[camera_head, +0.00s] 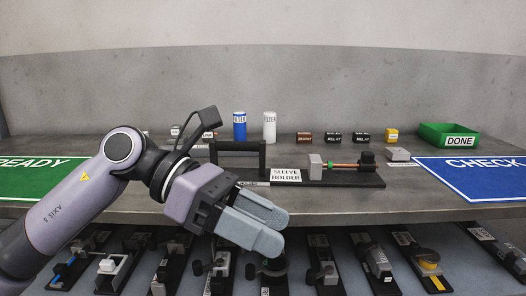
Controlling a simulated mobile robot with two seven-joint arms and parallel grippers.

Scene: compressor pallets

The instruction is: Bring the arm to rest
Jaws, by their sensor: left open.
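My left arm comes in from the left, and its left gripper (275,228) hangs in front of the grey table's front edge, above the lower shelf. Its two grey fingers point right and slightly down. The jaws are open and I see nothing between them. A black sleeve holder (238,154) with a label stands on the table just behind the gripper. To its right a long black pallet (340,181) carries a grey block, a copper-coloured rod and a black part. My right gripper is not in view.
A blue can (239,126) and a white can (269,126) stand at the back. A green DONE bin (448,135) is back right. A blue CHECK mat (480,180) lies right, a green READY mat (40,172) left. Several loaded pallets (328,280) fill the lower shelf.

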